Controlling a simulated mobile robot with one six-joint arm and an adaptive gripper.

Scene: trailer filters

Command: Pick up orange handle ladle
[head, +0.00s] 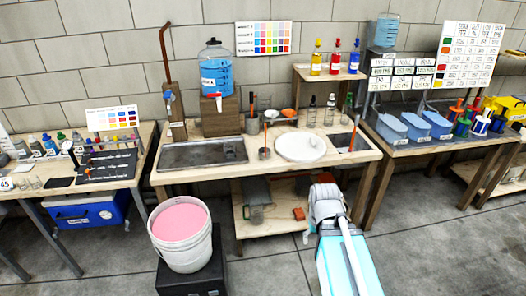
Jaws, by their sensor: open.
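A thin upright orange handle (265,135) rises from a small grey cup-shaped end (264,154) on the wooden sink table, between the left basin and the round white plate. It looks like the orange handle ladle; whether the handle is joined to the cup is too small to tell. Another orange-red stick (253,103) stands in a dark container behind it. My white arm is folded low at the front, right of centre, well short of the table. I cannot make out my gripper's fingers in this view.
A white plate (300,147) lies right of the handle, and a metal basin (203,154) lies left. Bottles and bowls stand behind. A bucket of pink liquid (180,232) stands on a black box before the table's left side. Grey floor is open at the front right.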

